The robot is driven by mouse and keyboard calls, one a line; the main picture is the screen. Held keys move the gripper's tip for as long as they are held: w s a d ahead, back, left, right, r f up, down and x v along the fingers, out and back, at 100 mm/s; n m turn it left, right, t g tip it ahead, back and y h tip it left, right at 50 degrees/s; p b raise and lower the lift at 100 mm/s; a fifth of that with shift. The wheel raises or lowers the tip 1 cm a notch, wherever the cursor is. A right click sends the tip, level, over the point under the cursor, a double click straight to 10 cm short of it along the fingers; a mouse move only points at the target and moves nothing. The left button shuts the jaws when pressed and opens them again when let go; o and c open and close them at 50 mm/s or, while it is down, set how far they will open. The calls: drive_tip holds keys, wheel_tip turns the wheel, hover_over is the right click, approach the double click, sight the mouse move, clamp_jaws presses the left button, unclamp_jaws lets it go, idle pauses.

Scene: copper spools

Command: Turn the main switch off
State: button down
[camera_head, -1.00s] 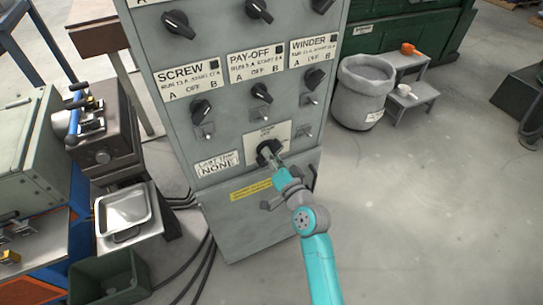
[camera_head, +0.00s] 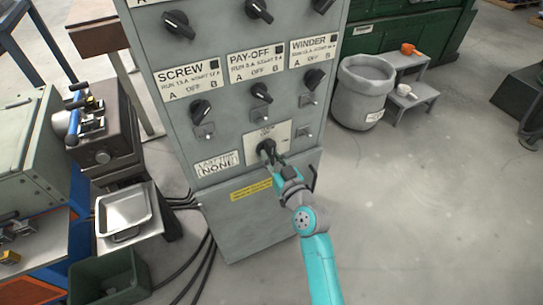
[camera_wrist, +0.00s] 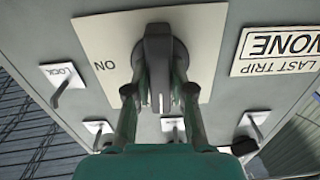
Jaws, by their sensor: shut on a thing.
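The main switch is a black rotary knob (camera_wrist: 158,55) on a cream plate (camera_head: 281,133) low on the grey control cabinet. In the wrist view its plate (camera_wrist: 205,35) appears upside down, with ON to the left of the knob. The knob's bar stands upright there, not pointing at ON, and a pale mark shows at its lower end. My gripper (camera_wrist: 160,92) has one finger on each side of the bar and is shut on it. In the head view my gripper (camera_head: 272,158) partly hides the knob, and the plate's small upper lettering is too small to read surely.
Above are SCREW, PAY-OFF and WINDER knobs (camera_head: 261,92) and small toggles (camera_head: 303,131). A LAST TRIP NONE label (camera_head: 217,164) is left of the plate. A metal tray (camera_head: 124,211) and green bin (camera_head: 108,280) stand left.

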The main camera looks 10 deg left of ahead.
drive_tip(key=shift+f+n, duration=0.1)
drive_tip(key=shift+n, duration=0.3)
drive_tip(key=c, duration=1)
unclamp_jaws()
drive_tip(key=shift+s, duration=0.15)
drive_tip(key=v, duration=1.1)
drive_tip(key=shift+s+d, duration=0.25)
drive_tip(key=shift+d, duration=0.05)
